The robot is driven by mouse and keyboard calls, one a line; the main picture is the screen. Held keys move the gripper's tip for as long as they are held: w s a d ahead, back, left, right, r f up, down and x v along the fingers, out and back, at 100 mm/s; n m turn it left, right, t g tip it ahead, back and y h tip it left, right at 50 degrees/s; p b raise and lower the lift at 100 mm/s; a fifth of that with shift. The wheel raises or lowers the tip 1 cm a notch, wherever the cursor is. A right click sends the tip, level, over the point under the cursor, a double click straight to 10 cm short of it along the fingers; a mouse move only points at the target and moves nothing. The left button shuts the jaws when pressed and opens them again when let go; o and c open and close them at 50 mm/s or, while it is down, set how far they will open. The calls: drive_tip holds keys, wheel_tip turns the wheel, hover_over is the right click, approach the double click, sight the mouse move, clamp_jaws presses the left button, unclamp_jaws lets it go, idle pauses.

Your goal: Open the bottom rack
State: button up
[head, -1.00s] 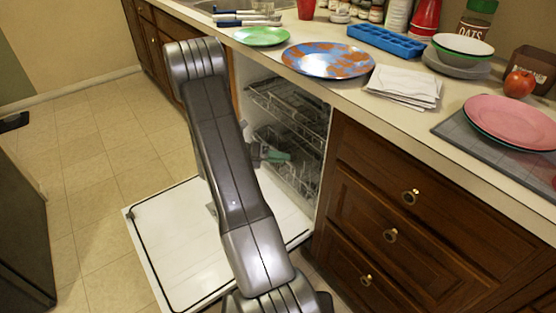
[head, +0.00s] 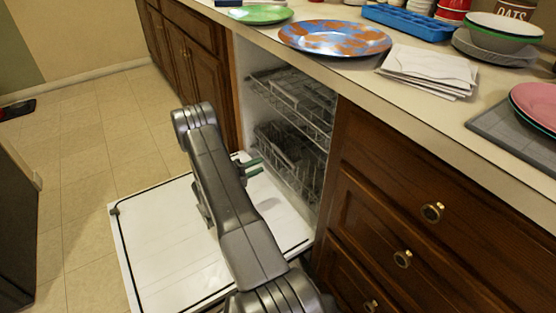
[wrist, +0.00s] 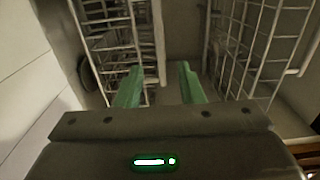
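The dishwasher stands open, and its bottom rack (head: 290,160) is a grey wire rack inside the cavity, below the upper rack (head: 295,95). It appears pushed in. My gripper (head: 252,167) is above the lowered door, just in front of the bottom rack. Its two green fingers are apart and point into the cavity. In the wrist view, my gripper (wrist: 160,84) is open, with a pale rack bar showing between the fingertips. I cannot tell whether the fingers touch it. Wire rack parts show on the left (wrist: 112,40) and right (wrist: 258,45) there.
The white dishwasher door (head: 165,245) lies flat beneath my arm. Wooden drawers (head: 410,210) stand to the right. The counter above holds a patterned plate (head: 335,37), white napkins (head: 430,70) and a green plate (head: 260,14).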

sight(278, 157)
drive_tip(key=b+x, duration=0.2)
drive_tip(key=x, duration=0.7)
drive_tip(key=shift+w+d, duration=0.15)
drive_tip(key=shift+d, duration=0.1)
drive_tip(key=shift+c, duration=0.4)
clamp_jaws()
